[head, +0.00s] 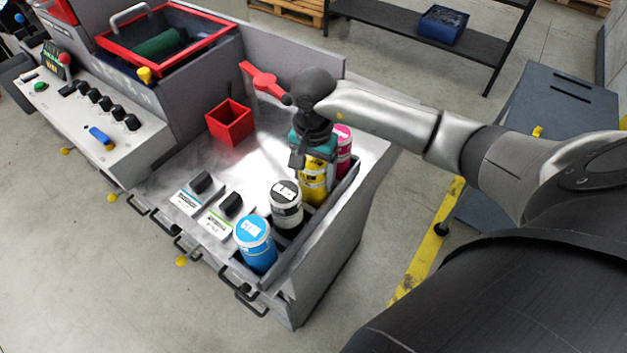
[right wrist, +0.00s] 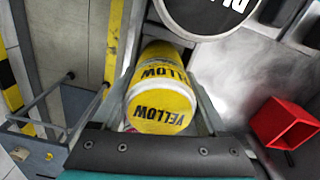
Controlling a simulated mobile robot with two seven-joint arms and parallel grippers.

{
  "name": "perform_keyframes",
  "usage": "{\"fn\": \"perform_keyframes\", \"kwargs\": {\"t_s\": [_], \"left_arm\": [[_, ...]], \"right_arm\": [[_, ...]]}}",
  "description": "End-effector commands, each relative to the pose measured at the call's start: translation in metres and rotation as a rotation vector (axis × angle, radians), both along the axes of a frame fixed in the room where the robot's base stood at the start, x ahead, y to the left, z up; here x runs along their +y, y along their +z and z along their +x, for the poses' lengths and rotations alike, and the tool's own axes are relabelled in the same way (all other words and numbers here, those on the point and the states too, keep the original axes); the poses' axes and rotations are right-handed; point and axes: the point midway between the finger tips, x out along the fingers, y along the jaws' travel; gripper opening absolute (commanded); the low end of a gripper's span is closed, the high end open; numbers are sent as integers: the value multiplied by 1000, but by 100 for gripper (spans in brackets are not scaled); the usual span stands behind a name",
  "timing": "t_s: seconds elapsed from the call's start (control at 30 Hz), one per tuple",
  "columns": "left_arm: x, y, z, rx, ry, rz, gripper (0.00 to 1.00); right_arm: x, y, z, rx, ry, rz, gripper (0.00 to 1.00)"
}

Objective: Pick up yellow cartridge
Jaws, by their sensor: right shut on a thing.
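The yellow cartridge (head: 314,181) stands in a row of cartridges along the right edge of the machine's top. In the right wrist view the yellow cartridge (right wrist: 163,100) shows its lid marked YELLOW, between the fingers. My right gripper (head: 312,160) is over the cartridge from above and shut on it; its body hides the cartridge's top in the head view. I cannot tell whether the cartridge is lifted off its seat. My left gripper is not in view.
A black-labelled cartridge (head: 286,205) and a cyan cartridge (head: 255,243) stand in front of the yellow one. A magenta cartridge (head: 343,150) stands behind it. A red open box (head: 230,122) and a red lever (head: 263,79) are to the left.

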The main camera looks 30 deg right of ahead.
Motion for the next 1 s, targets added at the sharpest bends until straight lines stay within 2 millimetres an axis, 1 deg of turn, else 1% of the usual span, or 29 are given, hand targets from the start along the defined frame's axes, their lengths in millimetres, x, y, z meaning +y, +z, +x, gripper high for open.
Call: {"fn": "perform_keyframes", "kwargs": {"t_s": [0.03,0.27,0.73,0.87,1.0], "left_arm": [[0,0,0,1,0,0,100],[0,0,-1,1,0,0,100],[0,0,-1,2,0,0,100],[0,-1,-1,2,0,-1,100],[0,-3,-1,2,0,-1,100]], "right_arm": [[0,0,0,-1,0,-1,26],[0,0,0,-1,-1,-1,0],[0,5,1,-4,-1,1,0],[0,14,2,-6,-1,-1,0],[-1,35,2,-8,0,-2,0]]}}
